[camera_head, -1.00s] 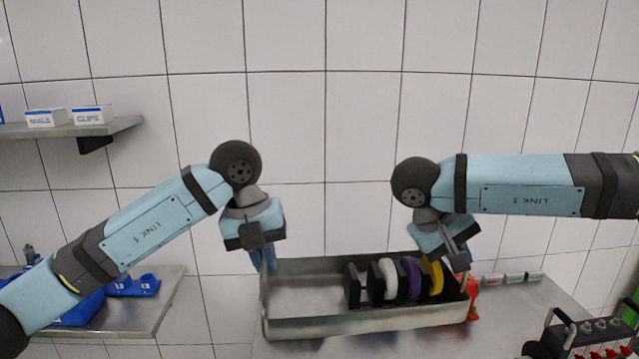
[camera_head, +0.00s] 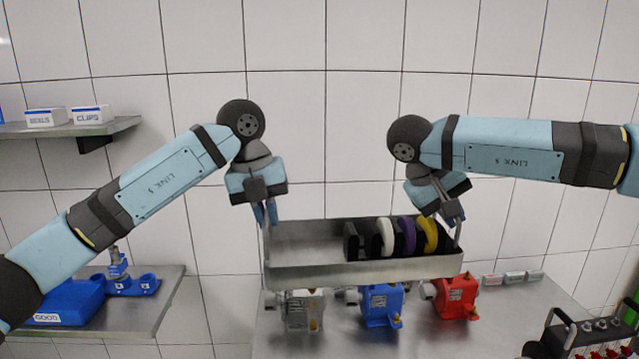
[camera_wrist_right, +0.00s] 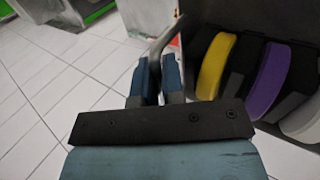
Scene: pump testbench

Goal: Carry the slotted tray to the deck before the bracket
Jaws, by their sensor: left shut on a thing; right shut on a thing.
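The slotted tray (camera_head: 330,273) is a long grey metal tray, held up level in the air between my two grippers. White, purple and yellow discs stand upright in a black slotted rack at its right part; its left part is bare. My left gripper (camera_head: 267,214) is shut on the tray's left end. I cannot make out a bracket for certain.
A silver pump (camera_head: 302,311), a blue pump (camera_head: 380,304) and a red pump (camera_head: 456,296) stand on the steel deck (camera_head: 420,340) below the tray. A left side table (camera_head: 150,312) bears blue bins. A black toolbox-like holder (camera_head: 590,335) is at lower right.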

